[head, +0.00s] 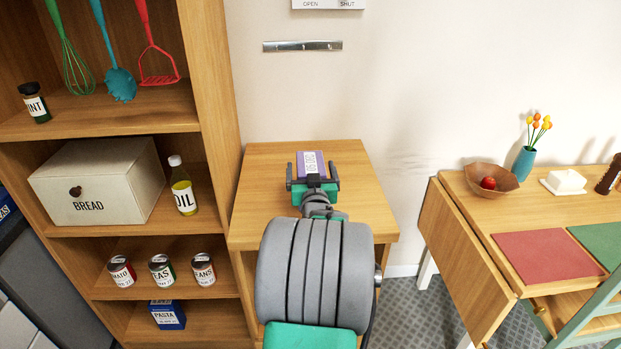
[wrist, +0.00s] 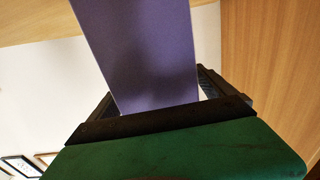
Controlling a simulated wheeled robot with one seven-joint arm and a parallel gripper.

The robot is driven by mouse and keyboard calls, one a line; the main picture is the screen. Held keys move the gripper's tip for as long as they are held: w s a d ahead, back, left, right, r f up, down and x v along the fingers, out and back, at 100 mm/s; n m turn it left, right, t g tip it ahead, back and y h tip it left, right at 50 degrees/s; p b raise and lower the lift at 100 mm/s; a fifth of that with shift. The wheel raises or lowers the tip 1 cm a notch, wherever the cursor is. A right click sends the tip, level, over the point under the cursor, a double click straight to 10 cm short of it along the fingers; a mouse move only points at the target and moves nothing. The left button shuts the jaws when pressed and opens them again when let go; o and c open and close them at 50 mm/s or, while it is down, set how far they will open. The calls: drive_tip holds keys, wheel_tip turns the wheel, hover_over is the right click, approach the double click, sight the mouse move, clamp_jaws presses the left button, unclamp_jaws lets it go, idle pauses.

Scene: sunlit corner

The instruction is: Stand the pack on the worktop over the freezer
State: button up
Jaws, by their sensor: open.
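The purple pack (head: 313,158) with a white label is at the back of the small wooden worktop (head: 262,205), near the wall. The label's lettering is too small to read surely. My gripper (head: 312,172) is open, with one dark finger on each side of the pack. The wrist view shows the pack's plain purple face (wrist: 145,55) between the fingers, with a light gap beside the right one. The pack's lower part is hidden by my gripper. I cannot tell whether its base touches the worktop. No freezer can be made out.
A shelf unit (head: 220,110) stands close on the left, holding a bread box (head: 100,185), an oil bottle (head: 183,188) and several cans. A drop-leaf table (head: 455,225) stands on the right, across a floor gap. A metal strip (head: 302,46) is on the wall.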

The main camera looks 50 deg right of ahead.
drive_tip(key=shift+w+d, duration=0.45)
drive_tip(key=shift+c, duration=0.3)
drive_tip(key=c, duration=1.9)
drive_tip(key=shift+r, duration=0.1)
clamp_jaws()
